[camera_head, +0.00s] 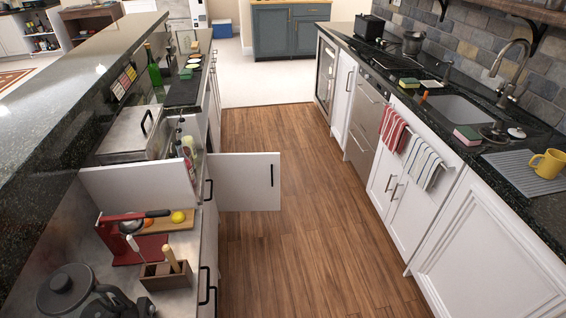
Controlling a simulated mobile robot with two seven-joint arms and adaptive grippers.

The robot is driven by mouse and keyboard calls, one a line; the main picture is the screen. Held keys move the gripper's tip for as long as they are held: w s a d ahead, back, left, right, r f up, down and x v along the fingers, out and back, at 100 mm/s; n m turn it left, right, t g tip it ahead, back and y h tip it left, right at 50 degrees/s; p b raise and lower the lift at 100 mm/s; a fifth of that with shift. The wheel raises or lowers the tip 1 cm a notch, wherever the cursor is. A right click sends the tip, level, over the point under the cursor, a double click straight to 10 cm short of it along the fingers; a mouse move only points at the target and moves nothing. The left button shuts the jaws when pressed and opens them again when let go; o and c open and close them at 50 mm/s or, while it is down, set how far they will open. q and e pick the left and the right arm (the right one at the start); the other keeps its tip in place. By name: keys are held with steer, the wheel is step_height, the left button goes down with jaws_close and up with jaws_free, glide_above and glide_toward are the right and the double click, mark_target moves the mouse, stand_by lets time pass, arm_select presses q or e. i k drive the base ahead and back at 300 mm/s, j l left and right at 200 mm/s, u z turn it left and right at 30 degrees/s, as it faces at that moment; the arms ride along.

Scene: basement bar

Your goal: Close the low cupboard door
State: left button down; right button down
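A white cupboard door (235,182) stands open on the left side of the aisle. It is swung out from the left counter's cabinet front over the wooden floor. Its dark bar handle (271,175) is upright near the free edge. The cupboard's inside is hidden from this angle. Neither of my grippers shows in the head view.
The wooden aisle floor (300,250) is clear. White cabinets (492,255) with a sink (455,110) line the right side. A white panel (135,185) stands upright at the left counter, near a red press (135,240), bottles and a utensil box (165,276).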

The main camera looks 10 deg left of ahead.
mark_target(242, 182)
steer(key=i, duration=1.2)
steer(key=i+u, duration=0.25)
steer(key=i, duration=0.2)
steer(key=i+l+u, duration=0.25)
steer(key=i, duration=0.2)
